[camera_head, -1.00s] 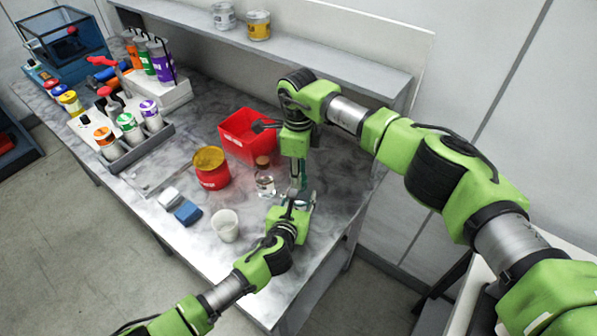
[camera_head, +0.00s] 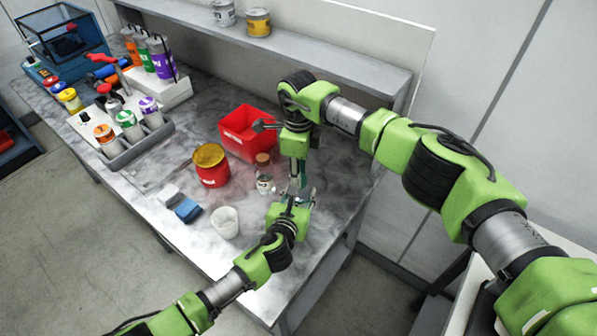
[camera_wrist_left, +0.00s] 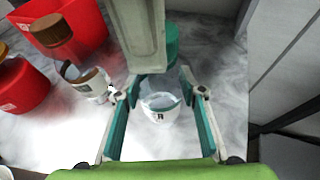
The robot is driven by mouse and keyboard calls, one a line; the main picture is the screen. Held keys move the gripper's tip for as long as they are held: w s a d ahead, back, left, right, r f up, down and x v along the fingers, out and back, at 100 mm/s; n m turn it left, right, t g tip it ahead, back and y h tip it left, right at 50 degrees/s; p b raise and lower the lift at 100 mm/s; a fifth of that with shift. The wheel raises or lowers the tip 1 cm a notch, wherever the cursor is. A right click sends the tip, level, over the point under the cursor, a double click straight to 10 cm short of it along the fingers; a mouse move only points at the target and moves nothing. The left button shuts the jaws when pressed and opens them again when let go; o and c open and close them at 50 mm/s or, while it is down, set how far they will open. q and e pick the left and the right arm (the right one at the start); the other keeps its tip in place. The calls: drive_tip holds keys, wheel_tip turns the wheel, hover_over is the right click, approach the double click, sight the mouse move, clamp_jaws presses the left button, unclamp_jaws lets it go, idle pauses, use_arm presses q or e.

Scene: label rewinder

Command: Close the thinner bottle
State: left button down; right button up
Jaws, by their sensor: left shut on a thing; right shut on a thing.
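The thinner bottle (camera_wrist_left: 162,105) is clear with a white label. In the left wrist view it stands between the fingers of my left gripper (camera_wrist_left: 160,118), which is shut on it. A teal cap (camera_wrist_left: 164,46) sits directly above the bottle's neck, partly behind a grey-green finger of my right gripper. My right gripper (camera_head: 297,187) points down over the bottle and is shut on the cap. In the head view my left gripper (camera_head: 291,200) meets it from below, and the bottle is mostly hidden. I cannot tell whether the cap is seated on the neck.
A cork-topped clear bottle (camera_head: 264,178), a red and yellow can (camera_head: 210,171), a red bin (camera_head: 240,145) and a white cup (camera_head: 225,222) stand close to the left. Blue and white blocks (camera_head: 187,209) lie farther left. A shelf (camera_head: 310,50) runs along the back.

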drive_tip(key=m, duration=0.6)
drive_tip(key=shift+w, duration=0.1)
drive_tip(key=m, duration=0.5)
drive_tip(key=shift+d, duration=0.15)
drive_tip(key=m, duration=1)
drive_tip(key=shift+d, duration=0.15)
drive_tip(key=m, duration=0.3)
drive_tip(key=shift+m, duration=0.3)
drive_tip(key=m, duration=1.4)
drive_tip(key=shift+s, duration=0.2)
